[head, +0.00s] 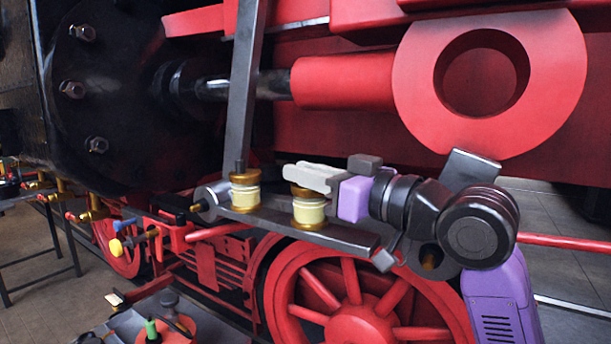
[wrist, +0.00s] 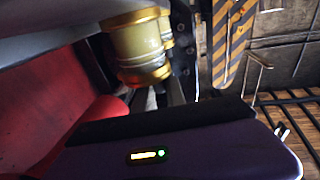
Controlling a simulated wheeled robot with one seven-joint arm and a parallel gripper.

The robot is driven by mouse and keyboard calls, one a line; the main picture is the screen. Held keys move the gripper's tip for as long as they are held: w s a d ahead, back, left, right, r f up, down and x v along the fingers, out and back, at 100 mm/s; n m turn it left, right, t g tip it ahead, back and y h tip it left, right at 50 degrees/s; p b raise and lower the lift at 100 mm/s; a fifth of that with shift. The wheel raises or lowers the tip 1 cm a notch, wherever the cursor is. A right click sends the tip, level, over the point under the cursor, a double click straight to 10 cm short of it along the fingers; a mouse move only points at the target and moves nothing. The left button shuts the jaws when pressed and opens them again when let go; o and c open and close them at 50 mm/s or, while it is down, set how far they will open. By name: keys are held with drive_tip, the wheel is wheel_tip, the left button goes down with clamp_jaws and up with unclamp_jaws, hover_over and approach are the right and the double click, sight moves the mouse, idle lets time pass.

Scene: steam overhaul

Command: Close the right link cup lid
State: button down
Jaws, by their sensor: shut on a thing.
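The right link cup (head: 308,212), cream with brass bands, stands upright on the dark link bar (head: 345,236). My gripper (head: 308,176) reaches in from the right, its grey fingers at the top of this cup and shut on its brass lid (head: 290,172).
A dark upright rod (head: 243,90) rises behind the left cup. A large red ring (head: 420,85) hangs above my wrist. A red spoked wheel (head: 355,325) lies below the bar. Yellow-and-black striped panels (wrist: 228,42) and railings show in the wrist view's background.

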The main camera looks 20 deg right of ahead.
drive_tip(key=c, duration=1.4)
unclamp_jaws()
drive_tip(key=b+v, duration=0.1)
drive_tip(key=v, duration=0.6)
drive_tip(key=shift+s+d, duration=0.15)
drive_tip(key=shift+s, duration=0.25)
